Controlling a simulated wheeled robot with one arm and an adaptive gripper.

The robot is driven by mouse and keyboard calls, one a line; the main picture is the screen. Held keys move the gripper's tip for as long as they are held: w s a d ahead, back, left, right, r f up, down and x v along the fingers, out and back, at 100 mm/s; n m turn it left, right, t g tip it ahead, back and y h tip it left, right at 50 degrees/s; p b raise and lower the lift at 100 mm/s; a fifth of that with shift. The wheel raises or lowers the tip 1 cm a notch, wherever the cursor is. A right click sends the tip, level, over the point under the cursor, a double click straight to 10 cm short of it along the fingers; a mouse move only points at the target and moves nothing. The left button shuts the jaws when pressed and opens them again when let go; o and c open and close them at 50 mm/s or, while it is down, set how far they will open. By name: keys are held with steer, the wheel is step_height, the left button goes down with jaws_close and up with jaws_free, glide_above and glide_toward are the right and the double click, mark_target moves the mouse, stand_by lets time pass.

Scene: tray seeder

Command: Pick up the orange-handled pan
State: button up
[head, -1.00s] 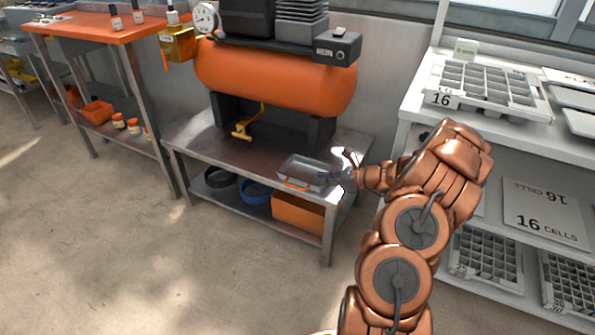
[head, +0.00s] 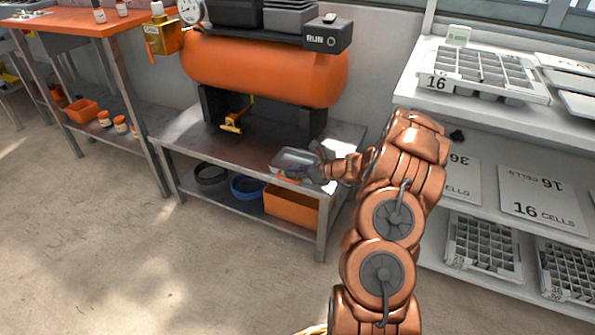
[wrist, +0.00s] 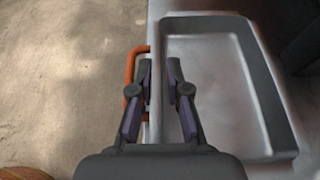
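The pan is a shallow grey metal tray (head: 293,158) on the upper shelf of the low metal table, near its front edge. Its orange handle (head: 288,178) is on the front side. In the wrist view the pan (wrist: 265,100) fills the right half, with the handle (wrist: 130,65) along its left side. My gripper (wrist: 160,72) is open over that side. The left finger is beside the handle and the right finger is over the pan's inside, with the rim between them. I cannot tell whether either finger touches. In the head view my gripper (head: 318,165) partly covers the pan's right end.
An orange tank machine (head: 265,72) stands on the table (head: 190,145) behind the pan. An orange bin (head: 290,208) and round pans sit on the lower shelf. A white rack (head: 420,105) with cell trays stands at the right. The front floor is clear.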

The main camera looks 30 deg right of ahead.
jaws_close()
stand_by(0.5)
